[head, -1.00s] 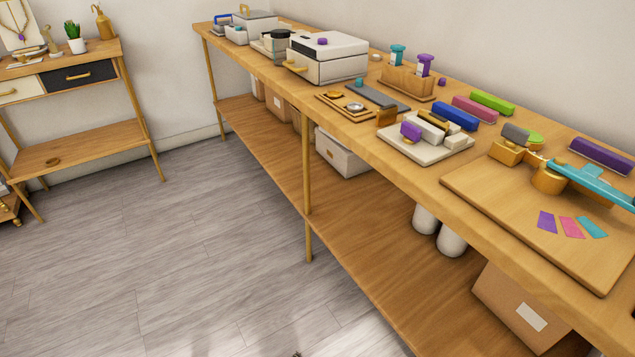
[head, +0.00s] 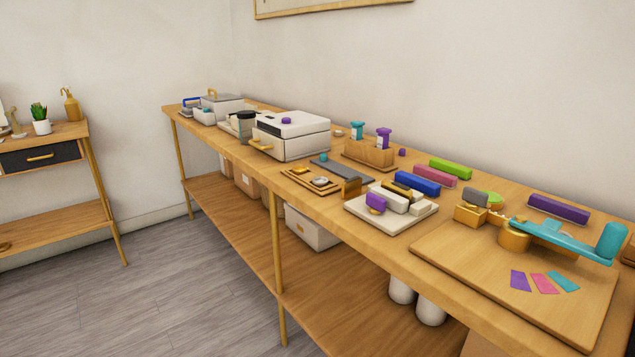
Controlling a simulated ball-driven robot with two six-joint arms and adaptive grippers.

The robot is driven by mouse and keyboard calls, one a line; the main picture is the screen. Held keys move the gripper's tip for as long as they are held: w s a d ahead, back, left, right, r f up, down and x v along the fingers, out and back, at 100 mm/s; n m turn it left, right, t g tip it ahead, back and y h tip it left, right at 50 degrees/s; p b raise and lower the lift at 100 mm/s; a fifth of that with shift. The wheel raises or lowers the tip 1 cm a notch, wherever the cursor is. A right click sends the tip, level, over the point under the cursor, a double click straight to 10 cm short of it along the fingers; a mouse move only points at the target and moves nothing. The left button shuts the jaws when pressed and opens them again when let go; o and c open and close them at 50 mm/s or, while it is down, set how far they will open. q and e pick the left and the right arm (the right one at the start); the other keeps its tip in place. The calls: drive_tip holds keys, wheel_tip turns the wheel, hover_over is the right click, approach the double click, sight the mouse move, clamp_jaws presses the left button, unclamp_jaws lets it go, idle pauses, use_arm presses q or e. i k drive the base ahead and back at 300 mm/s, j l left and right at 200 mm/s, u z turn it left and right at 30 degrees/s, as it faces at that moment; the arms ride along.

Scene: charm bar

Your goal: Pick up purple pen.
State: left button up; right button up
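No purple item here is clearly a pen. A long purple bar (head: 559,208) lies at the back right of the wooden table, near the wall. A purple-topped upright piece (head: 383,138) stands in a wooden holder (head: 369,154) beside a teal-topped one (head: 357,131). A purple block (head: 376,203) sits on a pale tray (head: 390,224), and a flat purple piece (head: 520,281) lies on a wooden board (head: 450,258). Neither of my grippers is in view.
A brass tool with a teal lever (head: 562,240) stands on the board. Blue (head: 418,183), pink (head: 436,175) and green (head: 450,170) bars lie behind the tray. A white box (head: 292,136) stands farther left. Grey floor (head: 190,300) is clear in front of the table.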

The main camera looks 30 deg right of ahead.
sight(383, 136)
drive_tip(key=z, duration=0.45)
drive_tip(key=l+z, duration=0.15)
drive_tip(key=z, duration=0.75)
drive_tip(key=i, duration=0.05)
